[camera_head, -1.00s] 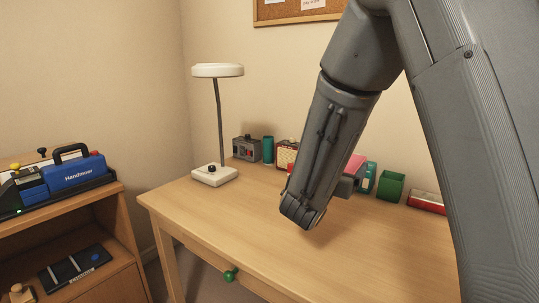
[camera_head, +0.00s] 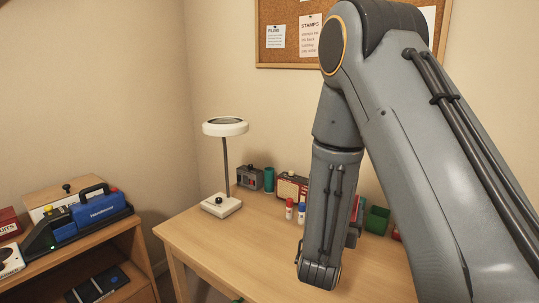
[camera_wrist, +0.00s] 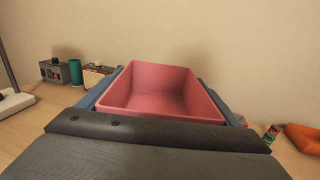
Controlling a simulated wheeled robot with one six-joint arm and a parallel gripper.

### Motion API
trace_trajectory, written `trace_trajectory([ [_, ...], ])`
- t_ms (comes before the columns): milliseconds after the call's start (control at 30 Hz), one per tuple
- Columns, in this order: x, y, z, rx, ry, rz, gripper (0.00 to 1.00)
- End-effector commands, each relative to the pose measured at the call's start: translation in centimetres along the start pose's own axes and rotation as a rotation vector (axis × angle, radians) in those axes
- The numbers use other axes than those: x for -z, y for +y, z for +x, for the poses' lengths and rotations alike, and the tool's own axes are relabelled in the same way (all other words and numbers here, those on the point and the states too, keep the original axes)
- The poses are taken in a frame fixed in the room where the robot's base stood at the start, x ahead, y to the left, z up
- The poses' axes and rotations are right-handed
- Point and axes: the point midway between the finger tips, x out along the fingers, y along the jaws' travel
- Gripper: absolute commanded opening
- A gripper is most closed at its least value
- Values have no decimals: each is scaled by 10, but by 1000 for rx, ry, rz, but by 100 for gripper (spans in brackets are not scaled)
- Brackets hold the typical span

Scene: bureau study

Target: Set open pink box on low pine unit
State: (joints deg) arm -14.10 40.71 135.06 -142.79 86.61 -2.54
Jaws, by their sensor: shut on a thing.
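The open pink box (camera_wrist: 160,88) fills the middle of the wrist view. It is upright, its open top shows, and its inside looks empty. My gripper (camera_wrist: 168,98) is shut on it, with blue-grey fingers along its two sides. In the head view my arm hides most of the gripper and the box, above or near the desk (camera_head: 245,240). The low pine unit (camera_head: 138,243) stands at the left of the head view, apart from the desk.
On the unit's top are a blue tool (camera_head: 98,210) in a dark tray and a red box (camera_head: 9,223). The desk has a white lamp (camera_head: 222,203), a grey device (camera_head: 249,178), a teal cylinder (camera_head: 269,179) and a green cup (camera_head: 377,220). The desk's front left is clear.

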Motion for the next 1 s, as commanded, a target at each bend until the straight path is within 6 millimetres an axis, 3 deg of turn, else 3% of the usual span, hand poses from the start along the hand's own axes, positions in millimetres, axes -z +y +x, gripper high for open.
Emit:
trace_trajectory([
  [200, -19, -7, -23, -46, 3, -2, 58],
  [600, -30, -13, -47, -99, 0, -1, 58],
  [767, -23, -13, -48, -102, -1, 0, 58],
  [1000, 5, -12, -47, -103, 0, 0, 58],
])
